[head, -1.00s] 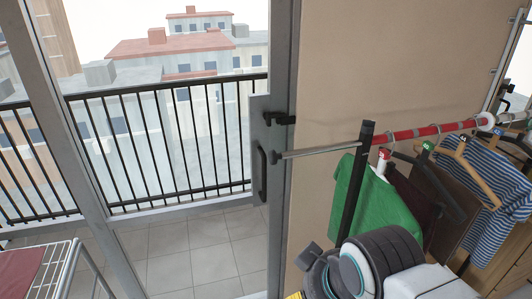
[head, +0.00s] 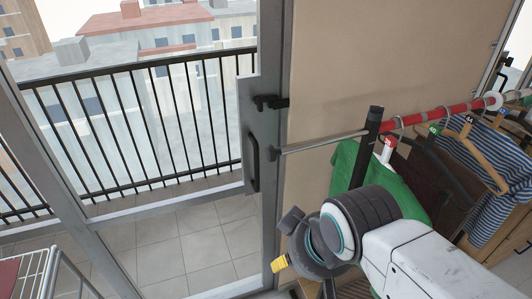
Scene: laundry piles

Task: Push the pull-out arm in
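The pull-out arm (head: 325,143) is a thin silver rod with a small dark knob on its left end. It sticks out to the left of the black post (head: 366,150), in line with the red rail (head: 438,111) of the clothes rack. The knob is beside the grey door frame; I cannot tell whether they touch. My dark grey and white arm covers the lower middle right, below and in front of the rod. Its end is low, near a yellow part, apart from the rod in the picture. No fingertips can be made out, so the gripper's opening is unclear.
Clothes hang on the rail, among them a green garment (head: 347,166) and a blue striped shirt (head: 475,160). A glass door with a black handle (head: 252,163) stands left of the rod, with a balcony railing behind. A white drying rack (head: 45,270) is at bottom left.

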